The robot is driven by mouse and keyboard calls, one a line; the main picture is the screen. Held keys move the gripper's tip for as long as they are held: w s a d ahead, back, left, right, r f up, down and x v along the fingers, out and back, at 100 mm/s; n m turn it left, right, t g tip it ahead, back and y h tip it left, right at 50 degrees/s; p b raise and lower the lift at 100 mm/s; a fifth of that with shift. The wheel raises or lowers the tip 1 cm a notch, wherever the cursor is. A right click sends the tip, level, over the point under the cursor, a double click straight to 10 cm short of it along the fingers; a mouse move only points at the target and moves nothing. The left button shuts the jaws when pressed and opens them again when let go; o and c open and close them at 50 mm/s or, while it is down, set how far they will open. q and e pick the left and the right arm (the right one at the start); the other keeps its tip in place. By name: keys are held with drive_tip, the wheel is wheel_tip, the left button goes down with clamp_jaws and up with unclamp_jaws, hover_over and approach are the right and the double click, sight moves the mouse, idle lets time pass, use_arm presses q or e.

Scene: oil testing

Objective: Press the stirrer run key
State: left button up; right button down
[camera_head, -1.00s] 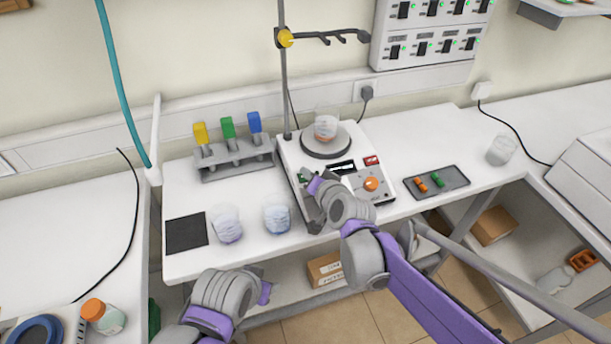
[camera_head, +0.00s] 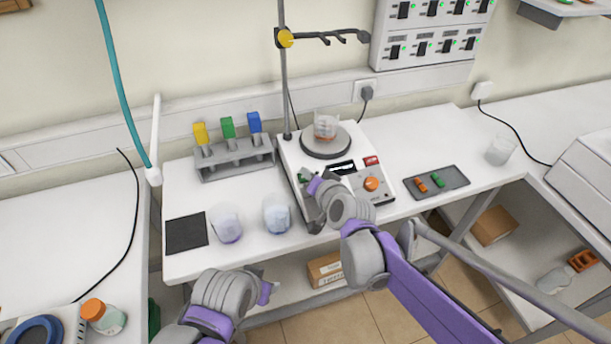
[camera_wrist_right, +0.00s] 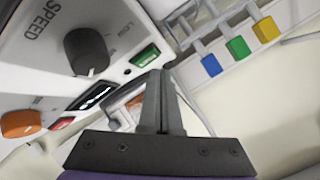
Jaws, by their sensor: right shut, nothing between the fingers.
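The white hotplate stirrer (camera_head: 380,160) stands on the bench with a beaker (camera_head: 326,127) of orange-brown liquid on its round plate. In the right wrist view its panel shows a black SPEED knob (camera_wrist_right: 87,52), a green key (camera_wrist_right: 145,55), a dark display (camera_wrist_right: 93,96), a red switch (camera_wrist_right: 62,123) and an orange knob (camera_wrist_right: 20,124). The green key also shows in the head view (camera_head: 303,177). My right gripper (camera_wrist_right: 160,78) is shut and empty, its tips close beside the green key; I cannot tell if they touch. My left gripper (camera_head: 265,287) hangs before the bench, its fingers unclear.
A rack (camera_head: 235,160) with yellow, green and blue-topped items stands left of the stirrer. Two beakers (camera_head: 228,226) (camera_head: 277,216) and a black mat (camera_head: 186,234) lie nearer the front. A grey tray (camera_head: 455,181) is at the right; a stand rod (camera_head: 284,80) rises behind.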

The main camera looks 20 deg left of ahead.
use_arm(q)
drive_tip(key=shift+f, duration=0.1)
idle(0.3)
drive_tip(key=shift+s+f+b, duration=0.15)
drive_tip(key=shift+f+b, duration=0.1)
drive_tip(key=shift+b, duration=0.05)
use_arm(e)
drive_tip(key=shift+w+a+f, duration=0.1)
drive_tip(key=shift+f, duration=0.3)
use_arm(q)
drive_tip(key=shift+s+f, duration=0.1)
drive_tip(key=shift+f, duration=0.2)
use_arm(e)
drive_tip(key=shift+w+f, duration=0.1)
drive_tip(key=shift+f, duration=0.3)
drive_tip(key=shift+r, duration=0.1)
use_arm(q)
drive_tip(key=shift+w+r, duration=0.25)
drive_tip(key=shift+r, duration=0.35)
use_arm(e)
drive_tip(key=shift+s+r, duration=0.2)
drive_tip(key=shift+r, duration=0.5)
